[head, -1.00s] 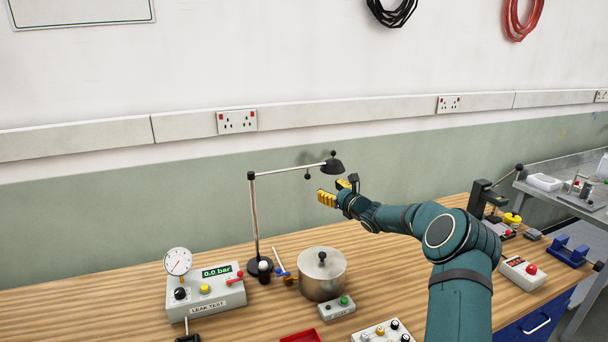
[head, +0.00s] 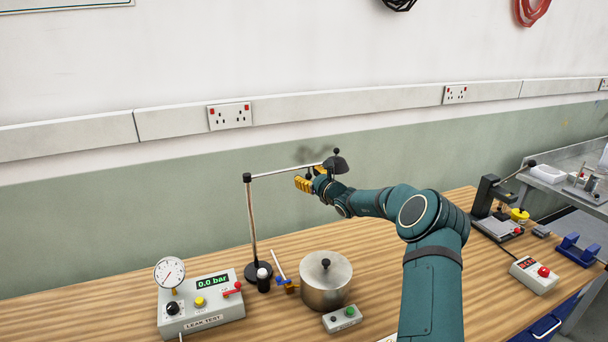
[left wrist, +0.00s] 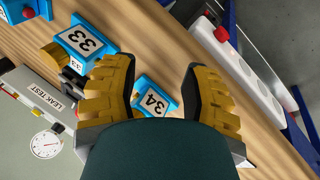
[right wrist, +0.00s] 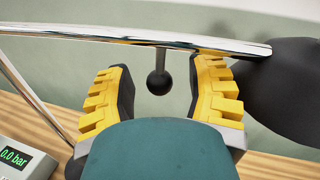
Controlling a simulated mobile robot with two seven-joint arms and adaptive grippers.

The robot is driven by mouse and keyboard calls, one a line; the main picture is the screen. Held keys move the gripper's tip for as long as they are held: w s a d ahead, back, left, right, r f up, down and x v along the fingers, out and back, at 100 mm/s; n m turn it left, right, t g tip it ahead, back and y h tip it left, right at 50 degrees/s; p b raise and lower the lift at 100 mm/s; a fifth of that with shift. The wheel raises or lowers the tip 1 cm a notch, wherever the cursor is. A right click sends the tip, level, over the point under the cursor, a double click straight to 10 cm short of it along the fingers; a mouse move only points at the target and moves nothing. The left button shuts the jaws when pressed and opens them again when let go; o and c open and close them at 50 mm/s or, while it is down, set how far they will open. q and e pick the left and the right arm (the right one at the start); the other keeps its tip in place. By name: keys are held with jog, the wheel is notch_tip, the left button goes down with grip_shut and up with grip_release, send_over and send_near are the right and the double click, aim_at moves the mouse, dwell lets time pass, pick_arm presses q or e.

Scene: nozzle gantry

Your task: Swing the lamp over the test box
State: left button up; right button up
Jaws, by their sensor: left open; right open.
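The lamp has a black base on the bench, an upright pole (head: 252,222), a chrome arm reaching right and a black shade (head: 337,164) at its end. Its arm crosses the top of the right wrist view (right wrist: 120,37). A black ball knob (right wrist: 159,83) hangs under the arm. The leak test box (head: 200,318), with its gauge, stands left of the lamp base and shows in the left wrist view (left wrist: 36,92). My right gripper (head: 314,178) is open by the shade; the knob shows between its fingers, contact unclear. My left gripper (left wrist: 160,80) is open and empty above the bench.
A steel pot (head: 326,288) and a small button box (head: 342,318) stand right of the lamp base. Blue numbered blocks (left wrist: 80,40) lie below my left gripper. A press (head: 490,208) and a red-button box (head: 534,276) stand farther right. The wall is behind.

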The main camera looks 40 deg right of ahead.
grip_shut()
dwell(0.3)
